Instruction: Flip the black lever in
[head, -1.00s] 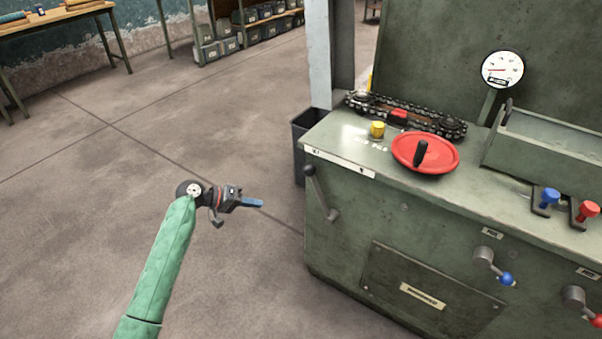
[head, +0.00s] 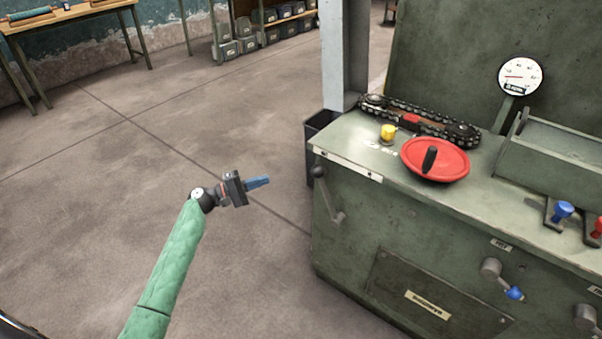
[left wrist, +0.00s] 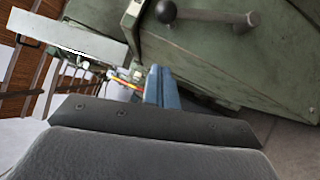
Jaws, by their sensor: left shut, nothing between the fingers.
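The black lever (head: 328,196) is on the front face of the green machine, near its left corner. Its round black knob is at the upper left and its arm slants down to a grey hub at the lower right. In the left wrist view the lever (left wrist: 210,16) lies across the top, with the knob at its left end. My left gripper (head: 258,182) is to the left of the lever, in the air, apart from it. Its blue fingers are shut and empty, and they also show in the left wrist view (left wrist: 160,88). My right gripper is not in view.
The green machine (head: 350,240) fills the right side. On its top are a yellow knob (head: 388,132), a red disc (head: 436,160), a chain (head: 420,121) and a gauge (head: 520,76). A dark bin (head: 318,135) stands behind its left corner. The floor on the left is clear.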

